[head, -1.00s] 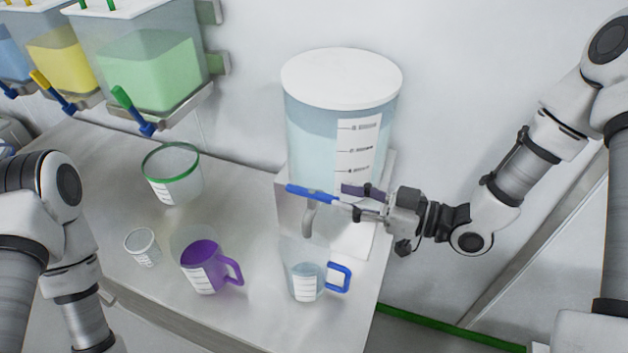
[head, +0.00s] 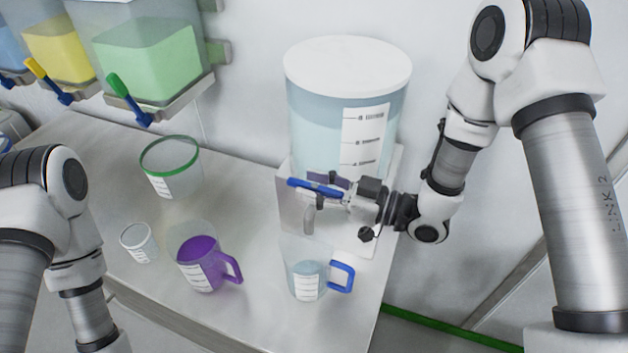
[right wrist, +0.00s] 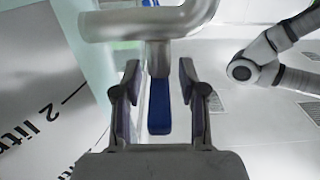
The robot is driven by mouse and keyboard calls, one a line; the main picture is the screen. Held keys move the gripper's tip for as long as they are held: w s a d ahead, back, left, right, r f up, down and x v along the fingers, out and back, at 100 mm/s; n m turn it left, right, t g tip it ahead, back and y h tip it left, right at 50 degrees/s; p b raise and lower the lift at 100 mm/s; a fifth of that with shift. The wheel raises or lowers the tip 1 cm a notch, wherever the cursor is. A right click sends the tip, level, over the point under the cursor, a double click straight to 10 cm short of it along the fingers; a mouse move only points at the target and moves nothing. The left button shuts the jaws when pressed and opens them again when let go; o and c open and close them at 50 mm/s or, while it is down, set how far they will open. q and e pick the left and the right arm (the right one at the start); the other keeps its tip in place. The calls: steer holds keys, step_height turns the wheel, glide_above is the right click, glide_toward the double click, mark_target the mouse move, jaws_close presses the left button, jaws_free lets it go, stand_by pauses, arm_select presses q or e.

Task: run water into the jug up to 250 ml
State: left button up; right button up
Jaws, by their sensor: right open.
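A clear jug with a blue handle (head: 341,278) stands upright on the bench below the spout (head: 310,212) of a large water tank (head: 318,130). Bluish water (head: 308,268) shows in the jug; its marks are too small to read. The tank's tap has a blue lever (head: 308,186), which points left. My right gripper (head: 334,183) is at the lever's right part. In the right wrist view, its open fingers (right wrist: 159,78) stand either side of the blue lever (right wrist: 159,106), with gaps visible on both sides. My left gripper is out of view.
A purple jug (head: 234,268), a small clear cup (head: 139,243) and a green-rimmed beaker (head: 160,180) stand left on the bench (head: 110,185). Hoppers with yellow (head: 58,50) and green (head: 150,62) contents hang at upper left. The bench's right edge lies just beyond the jug.

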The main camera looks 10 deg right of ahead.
steer(key=shift+c, duration=0.4)
jaws_close()
steer(key=n+g+y+b, duration=0.1)
steer(key=n+g+y, duration=0.1)
steer(key=g, duration=0.3)
steer(key=shift+n, duration=0.8)
steer(key=shift+o, duration=0.4)
jaws_free()
